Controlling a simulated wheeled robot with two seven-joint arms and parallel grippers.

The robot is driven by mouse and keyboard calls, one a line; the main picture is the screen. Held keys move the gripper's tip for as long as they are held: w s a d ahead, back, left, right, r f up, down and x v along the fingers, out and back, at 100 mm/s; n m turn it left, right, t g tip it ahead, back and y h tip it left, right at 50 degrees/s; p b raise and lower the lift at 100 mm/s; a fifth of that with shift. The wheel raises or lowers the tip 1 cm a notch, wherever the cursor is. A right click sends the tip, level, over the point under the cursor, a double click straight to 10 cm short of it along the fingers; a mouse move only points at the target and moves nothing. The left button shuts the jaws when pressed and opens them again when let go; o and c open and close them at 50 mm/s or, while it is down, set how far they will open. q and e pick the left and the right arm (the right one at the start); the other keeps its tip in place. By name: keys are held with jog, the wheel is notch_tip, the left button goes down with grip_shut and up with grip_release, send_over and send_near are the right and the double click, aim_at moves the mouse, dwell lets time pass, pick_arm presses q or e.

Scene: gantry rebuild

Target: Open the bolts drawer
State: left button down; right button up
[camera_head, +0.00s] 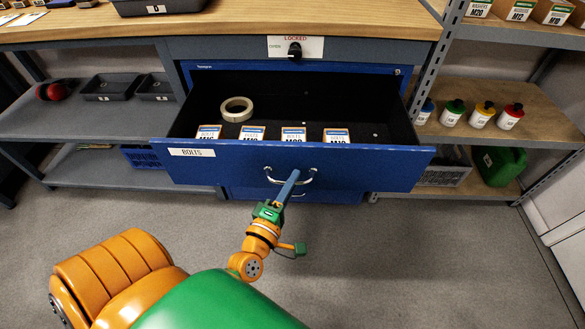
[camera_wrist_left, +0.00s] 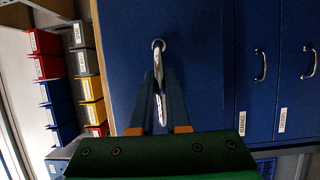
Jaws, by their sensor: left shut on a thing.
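The blue bolts drawer (camera_head: 350,172) is pulled well out of the cabinet. A white label reading BOLTS (camera_head: 191,152) is on its front at the left. My left gripper (camera_head: 288,186) is shut on the silver drawer handle (camera_head: 308,177) at the middle of the front. The wrist view also shows my left gripper (camera_wrist_left: 160,105) with its fingers around the handle (camera_wrist_left: 159,60). Inside the drawer are several labelled bolt boxes (camera_head: 293,135) along the front and a roll of tape (camera_head: 236,109). My right gripper is not in view.
A wooden worktop (camera_head: 220,22) lies above, with a LOCKED sign and black knob (camera_head: 294,50) under its edge. A right shelf (camera_head: 540,117) holds several capped bottles; a left shelf (camera_head: 50,122) holds black trays. The grey floor (camera_head: 400,270) before the drawer is clear.

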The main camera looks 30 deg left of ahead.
pick_arm(q)
jog(key=shift+s+d, duration=0.3)
jog(key=shift+s, duration=0.25)
jog(key=c, duration=0.9)
grip_release()
jog(key=s, duration=0.4)
jog(key=s+d, duration=0.1)
jog(key=s, duration=0.2)
